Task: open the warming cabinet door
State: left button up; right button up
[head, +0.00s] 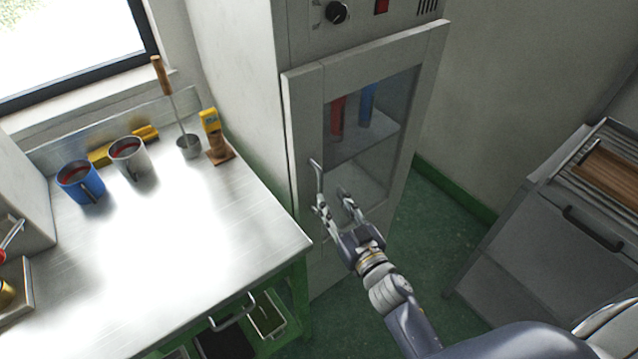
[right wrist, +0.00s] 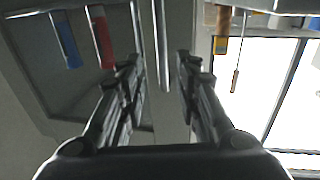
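The warming cabinet (head: 235,75) is a tall grey unit, and its framed glass door (head: 303,120) looks shut. The door's upright metal handle (head: 317,176) is on the left side of the door. My right gripper (head: 333,200) is in front of the door at the lower part of the handle, with its two fingers apart. In the right wrist view the handle (right wrist: 162,50) lies between the lines of my open fingers (right wrist: 155,85), which do not visibly close on it. My left gripper is not in view.
A red cylinder (head: 337,118) and a blue cylinder (head: 367,104) stand behind the glass. A steel table (head: 180,265) with a blue mug (head: 80,182) and a grey mug (head: 128,157) is to the left. A grey drawer unit (head: 570,225) is at right. Green floor between is clear.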

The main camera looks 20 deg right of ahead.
aim_at(322, 188)
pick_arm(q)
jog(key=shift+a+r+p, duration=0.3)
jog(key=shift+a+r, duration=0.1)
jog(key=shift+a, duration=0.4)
pick_arm(e)
jog(key=w, duration=0.3)
jog(key=w+a, duration=0.1)
jog(key=w, duration=0.2)
jog(key=shift+w+a, duration=0.2)
jog(key=shift+w, duration=0.15)
grip_shut()
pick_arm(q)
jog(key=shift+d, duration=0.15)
